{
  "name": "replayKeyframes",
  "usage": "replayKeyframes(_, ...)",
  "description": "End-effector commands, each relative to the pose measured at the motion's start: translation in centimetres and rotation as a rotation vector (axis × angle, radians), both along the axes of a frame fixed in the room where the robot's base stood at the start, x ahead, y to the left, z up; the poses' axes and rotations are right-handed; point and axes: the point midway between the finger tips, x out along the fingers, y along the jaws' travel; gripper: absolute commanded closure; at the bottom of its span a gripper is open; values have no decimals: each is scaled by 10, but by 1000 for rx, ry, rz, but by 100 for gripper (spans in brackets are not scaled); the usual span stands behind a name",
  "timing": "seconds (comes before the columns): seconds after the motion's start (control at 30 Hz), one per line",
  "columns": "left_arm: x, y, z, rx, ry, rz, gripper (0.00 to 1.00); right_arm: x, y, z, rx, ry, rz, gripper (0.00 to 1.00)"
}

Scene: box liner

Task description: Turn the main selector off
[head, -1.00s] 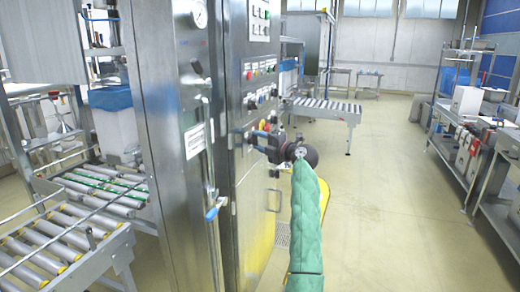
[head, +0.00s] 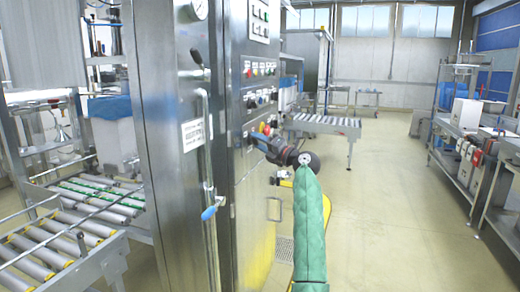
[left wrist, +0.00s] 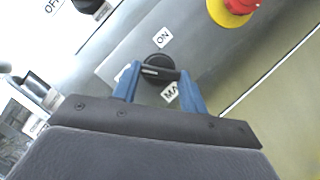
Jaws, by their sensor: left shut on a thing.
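The main selector (left wrist: 158,66) is a round black knob on a grey plate in the left wrist view. An "ON" label (left wrist: 163,38) is above it, and a label starting "MA" (left wrist: 170,92) is below, partly hidden. Another white label (left wrist: 123,72) at its left is mostly covered by a finger. My left gripper (left wrist: 160,76) has its blue fingers on either side of the knob's grip and is shut on it. In the head view my left gripper (head: 254,138) reaches the cabinet's control panel, hiding the selector. My right gripper is not in view.
A red mushroom button on a yellow base (left wrist: 232,10) sits close to the selector. A steel cabinet (head: 170,150) with a blue-ended lever (head: 209,213) stands left of my arm. Roller conveyors (head: 85,205) are further left. The floor (head: 385,200) at right is clear.

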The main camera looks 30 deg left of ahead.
Motion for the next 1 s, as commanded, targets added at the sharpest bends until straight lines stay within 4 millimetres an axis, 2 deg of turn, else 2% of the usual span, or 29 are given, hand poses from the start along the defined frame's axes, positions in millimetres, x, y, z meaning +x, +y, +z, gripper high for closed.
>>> replayKeyframes(0.03, 0, 0, -7, 1, -12, 1, 80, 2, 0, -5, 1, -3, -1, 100)
replayKeyframes(0.5, 1, 0, -7, 37, -159, 1, 80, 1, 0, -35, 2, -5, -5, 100)
replayKeyframes(1.0, 2, 0, -4, 46, -202, 1, 80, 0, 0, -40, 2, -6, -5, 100)
